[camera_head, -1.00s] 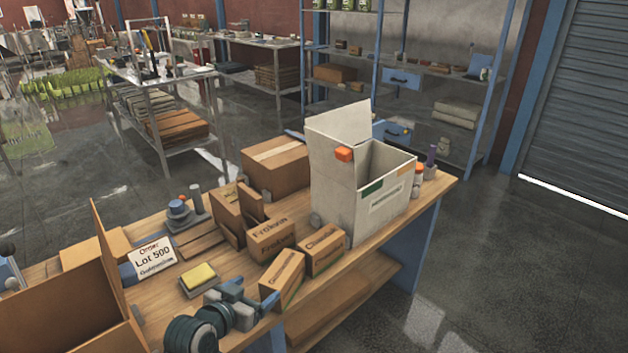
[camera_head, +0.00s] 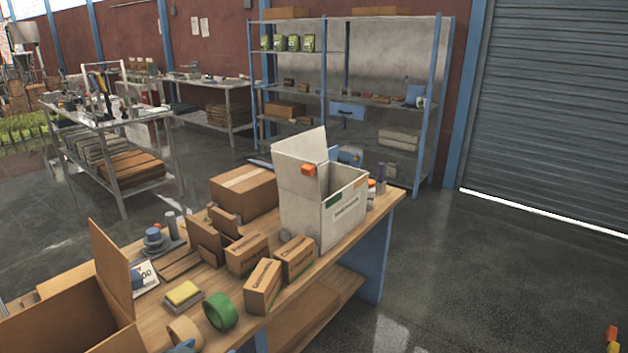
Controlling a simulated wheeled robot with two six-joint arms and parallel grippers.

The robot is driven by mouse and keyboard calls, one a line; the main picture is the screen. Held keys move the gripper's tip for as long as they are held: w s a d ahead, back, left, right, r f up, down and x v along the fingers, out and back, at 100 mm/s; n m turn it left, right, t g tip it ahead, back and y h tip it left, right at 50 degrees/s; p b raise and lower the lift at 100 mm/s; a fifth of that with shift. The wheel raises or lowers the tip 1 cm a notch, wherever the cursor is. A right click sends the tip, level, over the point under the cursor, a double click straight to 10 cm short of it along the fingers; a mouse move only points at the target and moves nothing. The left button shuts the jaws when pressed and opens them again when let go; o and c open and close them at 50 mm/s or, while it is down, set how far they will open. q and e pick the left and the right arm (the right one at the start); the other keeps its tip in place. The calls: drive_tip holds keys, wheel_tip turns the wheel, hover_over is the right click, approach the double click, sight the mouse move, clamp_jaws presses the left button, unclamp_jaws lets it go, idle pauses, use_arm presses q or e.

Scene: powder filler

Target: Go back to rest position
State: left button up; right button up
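A small blue-grey part (camera_head: 182,347) shows at the bottom edge, by the beige tape roll (camera_head: 185,331). It looks like the tip of my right gripper, but too little of it shows to tell whether it is open or shut. My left gripper is out of view. No held object is visible. The workbench (camera_head: 335,272) carries the white open-lidded box (camera_head: 345,210), several small brown cartons (camera_head: 263,287) and the green tape roll (camera_head: 220,310).
A large open carton (camera_head: 75,325) fills the lower left. A closed brown box (camera_head: 243,192) and a yellow-topped block (camera_head: 183,294) sit on the bench. Open floor (camera_head: 470,260) lies to the right. Red and yellow objects (camera_head: 611,340) show at the lower right edge.

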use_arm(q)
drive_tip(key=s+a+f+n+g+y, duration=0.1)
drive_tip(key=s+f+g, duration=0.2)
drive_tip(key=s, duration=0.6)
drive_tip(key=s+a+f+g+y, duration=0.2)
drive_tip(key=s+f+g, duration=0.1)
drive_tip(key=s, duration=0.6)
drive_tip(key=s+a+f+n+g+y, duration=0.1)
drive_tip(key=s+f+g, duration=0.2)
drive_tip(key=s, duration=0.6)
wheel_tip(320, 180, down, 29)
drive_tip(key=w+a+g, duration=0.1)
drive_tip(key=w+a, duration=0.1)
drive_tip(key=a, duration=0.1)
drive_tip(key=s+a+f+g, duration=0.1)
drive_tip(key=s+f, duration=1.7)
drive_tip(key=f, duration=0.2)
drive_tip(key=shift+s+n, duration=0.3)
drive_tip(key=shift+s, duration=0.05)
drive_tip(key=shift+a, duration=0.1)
